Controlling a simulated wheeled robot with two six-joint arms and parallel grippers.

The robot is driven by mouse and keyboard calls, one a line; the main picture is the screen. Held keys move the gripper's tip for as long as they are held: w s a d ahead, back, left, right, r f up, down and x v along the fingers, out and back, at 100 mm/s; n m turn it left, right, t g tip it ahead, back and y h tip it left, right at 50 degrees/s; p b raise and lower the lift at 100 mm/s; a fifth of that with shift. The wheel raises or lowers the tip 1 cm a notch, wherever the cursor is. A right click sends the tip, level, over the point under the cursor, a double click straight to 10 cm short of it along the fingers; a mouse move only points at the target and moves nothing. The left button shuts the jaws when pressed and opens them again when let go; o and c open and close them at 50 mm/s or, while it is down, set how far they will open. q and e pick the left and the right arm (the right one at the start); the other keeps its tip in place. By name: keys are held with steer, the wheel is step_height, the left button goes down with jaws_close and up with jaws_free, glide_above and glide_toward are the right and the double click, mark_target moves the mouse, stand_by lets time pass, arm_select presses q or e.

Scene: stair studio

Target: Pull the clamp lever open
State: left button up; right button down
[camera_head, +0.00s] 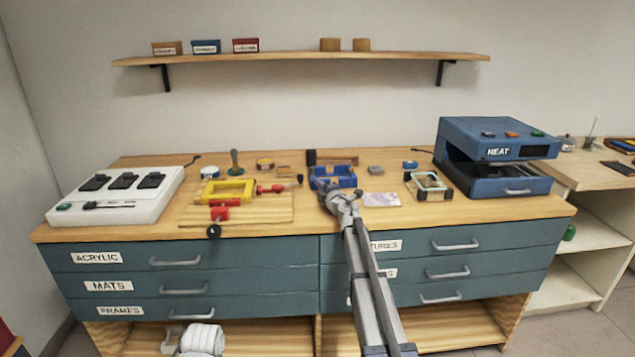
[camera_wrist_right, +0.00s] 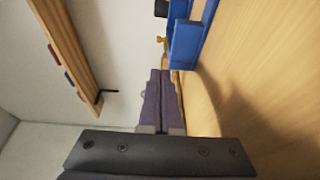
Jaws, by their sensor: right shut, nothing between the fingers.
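A yellow frame (camera_head: 228,190) lies on a wooden board (camera_head: 262,212) on the bench. A red clamp (camera_head: 220,213) sits at its front edge, with a black knob (camera_head: 214,231) hanging at the board's front. A second red clamp part (camera_head: 268,188) with a dark tip lies at the frame's right side; how its lever stands is too small to tell. My right gripper (camera_head: 332,188) is over the bench right of the board, in front of a blue tray (camera_head: 347,181). Its fingers (camera_wrist_right: 160,98) are shut and empty, apart from the blue tray wall (camera_wrist_right: 187,42). My left gripper is not in view.
A white box with black switches (camera_head: 118,195) stands at the left end of the bench. A blue heat press (camera_head: 495,160) stands at the right end. Small items crowd the back. A shelf (camera_head: 300,56) hangs above; drawers (camera_head: 190,270) are below.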

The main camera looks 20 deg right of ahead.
steer(key=s+d, duration=0.1)
steer(key=s, duration=0.1)
steer(key=s+d, duration=0.1)
steer(key=s, duration=0.2)
steer(key=s+d, duration=0.2)
steer(key=s, duration=0.1)
steer(key=shift+s+r, duration=0.15)
stand_by(0.4)
